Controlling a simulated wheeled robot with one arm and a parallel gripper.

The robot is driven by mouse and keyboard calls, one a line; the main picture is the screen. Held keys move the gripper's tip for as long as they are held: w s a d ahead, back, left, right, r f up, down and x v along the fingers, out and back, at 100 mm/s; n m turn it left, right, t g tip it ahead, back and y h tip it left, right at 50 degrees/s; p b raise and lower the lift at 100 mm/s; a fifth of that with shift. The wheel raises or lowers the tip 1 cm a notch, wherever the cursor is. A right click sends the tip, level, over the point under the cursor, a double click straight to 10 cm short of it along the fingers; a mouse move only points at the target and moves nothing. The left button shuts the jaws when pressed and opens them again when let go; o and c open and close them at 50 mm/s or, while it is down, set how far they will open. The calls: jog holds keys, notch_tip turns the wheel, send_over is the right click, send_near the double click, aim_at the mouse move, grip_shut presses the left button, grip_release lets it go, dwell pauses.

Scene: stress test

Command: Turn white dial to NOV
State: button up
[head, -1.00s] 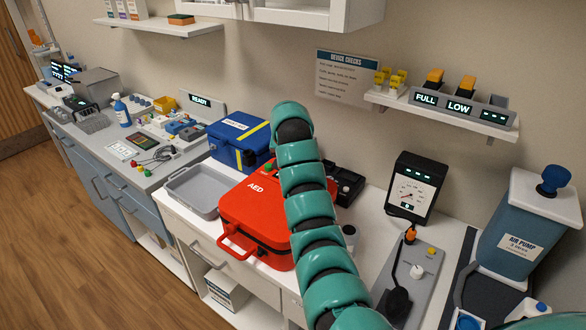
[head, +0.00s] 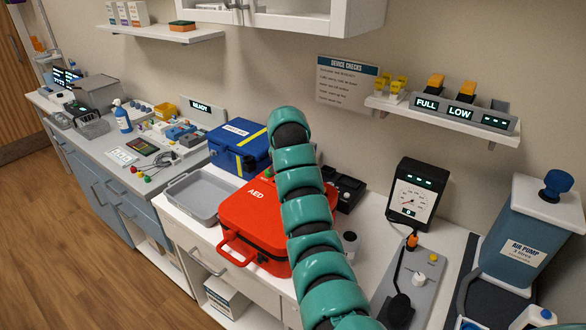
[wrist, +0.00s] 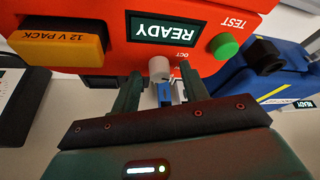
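The white dial (wrist: 159,68) is on the face of the red AED case (wrist: 225,15) in the wrist view, which shows the case upside down. The letters OCT (wrist: 182,56) are printed beside the dial. My gripper (wrist: 159,74) is open, with one dark finger on each side of the dial. Gaps seem to show between dial and fingers; I cannot tell if either touches. In the head view the red AED case (head: 262,215) lies on the white counter; my green arm hides part of it, and my gripper and the dial do not show.
A lit READY display (wrist: 166,30), a green TEST button (wrist: 224,46) and an orange 12 V pack (wrist: 57,34) surround the dial. A blue case (head: 238,143) stands behind the AED case and a grey tray (head: 197,196) lies left of it. An air pump (head: 523,245) stands far right.

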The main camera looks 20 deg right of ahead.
jog(key=shift+v, duration=3.25)
jog(key=v, duration=1.1)
jog(key=shift+b, duration=0.3)
